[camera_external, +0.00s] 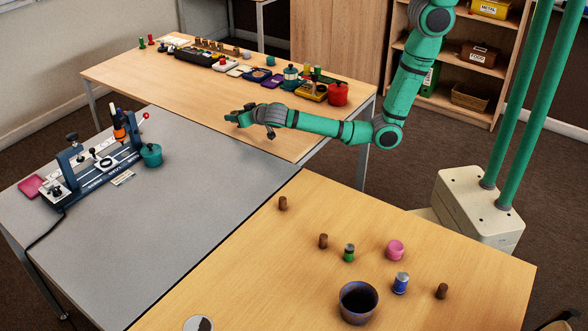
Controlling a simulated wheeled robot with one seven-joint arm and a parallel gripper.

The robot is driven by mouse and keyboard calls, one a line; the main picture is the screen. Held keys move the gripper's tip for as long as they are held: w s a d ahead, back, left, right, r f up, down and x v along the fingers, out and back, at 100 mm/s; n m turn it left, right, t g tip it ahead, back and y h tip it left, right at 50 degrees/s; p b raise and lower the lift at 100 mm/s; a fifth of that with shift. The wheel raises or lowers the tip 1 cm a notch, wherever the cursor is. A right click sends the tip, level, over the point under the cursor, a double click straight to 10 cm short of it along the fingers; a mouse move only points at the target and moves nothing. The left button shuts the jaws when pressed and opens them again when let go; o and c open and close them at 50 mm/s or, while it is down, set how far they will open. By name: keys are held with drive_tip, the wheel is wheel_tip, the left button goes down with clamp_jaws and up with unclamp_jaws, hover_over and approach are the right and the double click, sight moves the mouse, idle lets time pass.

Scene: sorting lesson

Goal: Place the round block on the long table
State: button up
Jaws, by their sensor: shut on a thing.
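My gripper (238,118) is at the left end of my green arm, over the near part of the long wooden table (150,85) at the back. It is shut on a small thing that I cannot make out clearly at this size. Small brown round blocks stand upright on the nearer wooden table: one (283,203) near its far left edge, one (323,241) closer to the middle, and one (442,291) at the right. I cannot tell whether the held thing is a block like these.
A red pot (338,94), a yellow tray (311,91) and several other objects line the long table's far side; its near side looks clear. A grey table (190,190) holds a dark fixture (98,165) and teal pot (151,155). A dark bowl (358,302) stands in front.

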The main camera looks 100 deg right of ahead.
drive_tip(key=shift+f, duration=1.5)
drive_tip(key=shift+f, duration=0.15)
drive_tip(key=o, duration=1)
drive_tip(key=shift+s+a+r, duration=0.1)
drive_tip(key=shift+a+r, duration=0.1)
drive_tip(key=v, duration=1.1)
drive_tip(key=shift+s+a+r, duration=0.2)
drive_tip(key=shift+a, duration=0.05)
